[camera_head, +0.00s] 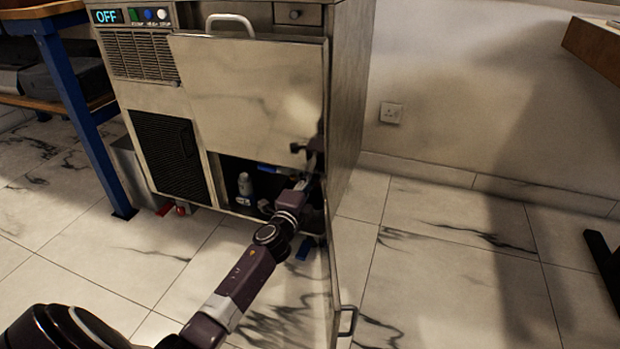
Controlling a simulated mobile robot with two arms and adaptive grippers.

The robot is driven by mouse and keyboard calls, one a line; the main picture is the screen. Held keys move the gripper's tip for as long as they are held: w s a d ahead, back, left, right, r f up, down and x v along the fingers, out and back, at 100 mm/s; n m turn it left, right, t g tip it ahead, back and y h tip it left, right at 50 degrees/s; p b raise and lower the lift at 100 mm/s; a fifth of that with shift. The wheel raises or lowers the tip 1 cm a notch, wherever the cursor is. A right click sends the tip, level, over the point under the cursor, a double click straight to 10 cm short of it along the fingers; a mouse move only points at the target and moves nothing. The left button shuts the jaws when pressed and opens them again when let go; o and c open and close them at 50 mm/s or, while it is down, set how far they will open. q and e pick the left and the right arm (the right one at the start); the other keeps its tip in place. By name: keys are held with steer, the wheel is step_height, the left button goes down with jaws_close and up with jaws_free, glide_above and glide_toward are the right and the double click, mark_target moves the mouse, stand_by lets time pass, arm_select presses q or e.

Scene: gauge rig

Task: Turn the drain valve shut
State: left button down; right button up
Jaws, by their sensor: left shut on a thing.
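My left arm reaches from the lower left to the open lower compartment of the steel cabinet (245,90). My left gripper (310,158) is at the compartment's right side, close to the opened door (334,265). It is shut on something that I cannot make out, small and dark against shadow. I cannot tell which, if either, is the drain valve. My right gripper is not in view.
A white bottle (245,185) stands inside the compartment. The door stands out toward me, almost edge-on, with a handle (348,321). A blue-legged bench (75,100) is at the left. The tiled floor on the right is mostly clear.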

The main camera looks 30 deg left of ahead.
arm_select(q)
steer(key=shift+d+f+m, duration=0.1)
steer(key=shift+m, duration=0.2)
steer(key=c, duration=2)
jaws_free()
steer(key=shift+c, duration=0.2)
steer(key=shift+o, duration=0.4)
